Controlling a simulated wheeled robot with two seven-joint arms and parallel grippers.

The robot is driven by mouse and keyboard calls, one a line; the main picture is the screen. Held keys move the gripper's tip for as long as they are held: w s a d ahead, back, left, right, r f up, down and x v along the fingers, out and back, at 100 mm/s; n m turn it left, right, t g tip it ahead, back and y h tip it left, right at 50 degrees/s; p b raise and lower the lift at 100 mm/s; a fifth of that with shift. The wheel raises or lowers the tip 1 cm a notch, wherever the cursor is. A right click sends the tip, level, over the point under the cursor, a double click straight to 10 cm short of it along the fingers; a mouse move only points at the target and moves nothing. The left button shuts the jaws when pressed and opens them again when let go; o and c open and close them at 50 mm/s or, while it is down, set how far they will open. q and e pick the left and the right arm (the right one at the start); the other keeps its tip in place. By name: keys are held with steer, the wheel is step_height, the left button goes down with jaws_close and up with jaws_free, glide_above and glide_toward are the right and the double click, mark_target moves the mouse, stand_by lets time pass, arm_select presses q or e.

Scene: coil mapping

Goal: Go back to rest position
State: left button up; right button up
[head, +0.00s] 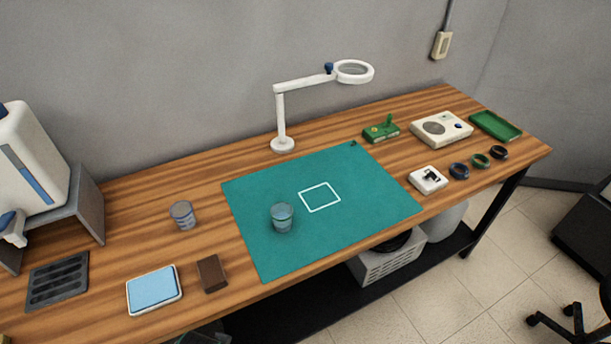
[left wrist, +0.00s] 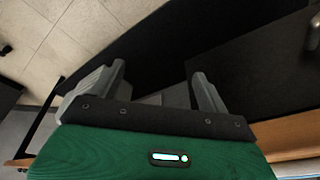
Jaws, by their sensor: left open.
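My left gripper (left wrist: 158,82) shows in the left wrist view with its two grey fingers spread apart and nothing between them. It is below or in front of the wooden tabletop, whose edge (left wrist: 290,135) shows at the right of that view. My right gripper is not in view. On the wooden table (head: 130,225) lies a green mat (head: 350,220) with a white square outline. A clear cup (head: 282,218) stands on the mat, and a second ribbed cup (head: 182,215) stands left of it.
A white magnifier lamp (head: 283,143) stands behind the mat. Several coils (head: 459,170), a white device (head: 428,179), a cream instrument (head: 441,128) and a green tray (head: 495,125) are at right. A blue pad (head: 153,288) and brown block (head: 211,273) lie at front left.

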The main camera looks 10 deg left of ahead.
arm_select(q)
steer(key=s+f+g, duration=0.1)
steer(key=s+f, duration=0.2)
steer(key=f, duration=0.9)
steer(key=s+f, duration=0.3)
steer(key=f, duration=0.9)
steer(key=s+a+f+g, duration=0.1)
steer(key=s+a+f, duration=0.2)
steer(key=s+f, duration=1)
steer(key=s, duration=0.3)
steer(key=shift+a+f, duration=0.25)
steer(key=shift+a, duration=0.15)
